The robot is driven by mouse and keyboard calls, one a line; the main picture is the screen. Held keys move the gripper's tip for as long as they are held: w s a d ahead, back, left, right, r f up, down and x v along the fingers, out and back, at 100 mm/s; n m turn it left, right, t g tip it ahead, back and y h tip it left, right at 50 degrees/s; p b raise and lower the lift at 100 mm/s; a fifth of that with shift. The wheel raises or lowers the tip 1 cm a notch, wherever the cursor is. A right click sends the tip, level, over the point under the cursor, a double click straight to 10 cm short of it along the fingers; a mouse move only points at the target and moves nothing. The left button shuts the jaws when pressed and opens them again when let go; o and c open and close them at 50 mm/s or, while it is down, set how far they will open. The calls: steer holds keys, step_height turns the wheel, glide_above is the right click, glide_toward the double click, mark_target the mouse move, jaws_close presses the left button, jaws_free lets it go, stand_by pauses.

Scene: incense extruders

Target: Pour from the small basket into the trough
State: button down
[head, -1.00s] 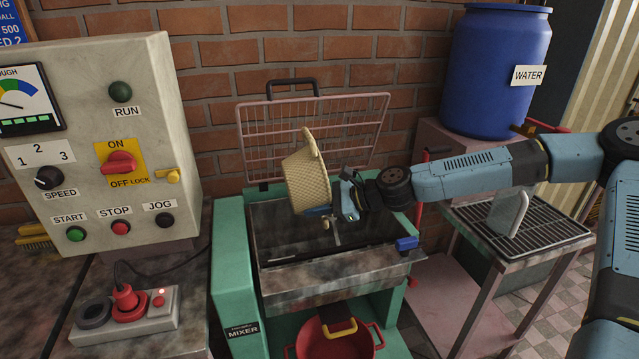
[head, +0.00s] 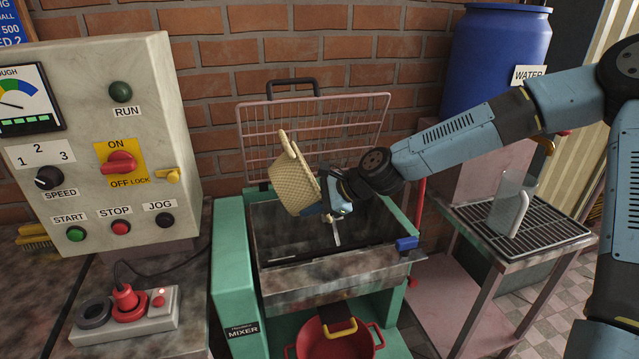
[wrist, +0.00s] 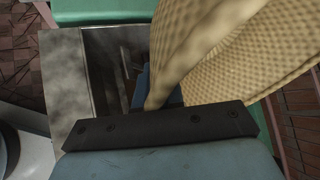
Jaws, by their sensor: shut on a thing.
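The small woven tan basket (head: 291,184) is held tilted above the trough, its open side facing up and to the right. Its loop handle stands at the upper end. My gripper (head: 325,206) is shut on the basket's lower right rim. In the wrist view the basket (wrist: 205,45) fills the upper right, and the fingertips are mostly hidden behind it. The trough (head: 345,274) is the grey metal tub of the green mixer, below the basket. What the basket holds is hidden, and no falling material shows.
A raised pink wire guard (head: 350,125) stands behind the trough. The control cabinet (head: 100,140) is at the left. A red pot (head: 335,345) sits below the trough. A blue water barrel (head: 490,55) and a rack table (head: 535,235) holding a clear scoop-like item are at the right.

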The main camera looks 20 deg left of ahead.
steer(key=shift+s+a+r+t+h, duration=0.15)
steer(key=shift+a+r+t+h, duration=0.2)
steer(key=shift+h, duration=0.45)
steer(key=shift+f, duration=0.1)
steer(key=shift+s+a+n+t+h, duration=0.15)
steer(key=shift+n+t+h, duration=0.1)
steer(key=shift+n+h, duration=0.2)
steer(key=shift+f+h, duration=0.15)
steer(key=shift+h, duration=0.3)
steer(key=shift+a+f+t+h, duration=0.1)
steer(key=shift+a+t+h, duration=0.05)
steer(key=shift+t+h, duration=0.25)
steer(key=shift+s+h, duration=0.1)
steer(key=shift+h, duration=0.2)
steer(key=shift+n, duration=0.25)
steer(key=shift+a+t+h, duration=0.1)
steer(key=shift+t+h, duration=0.3)
steer(key=shift+h, duration=0.1)
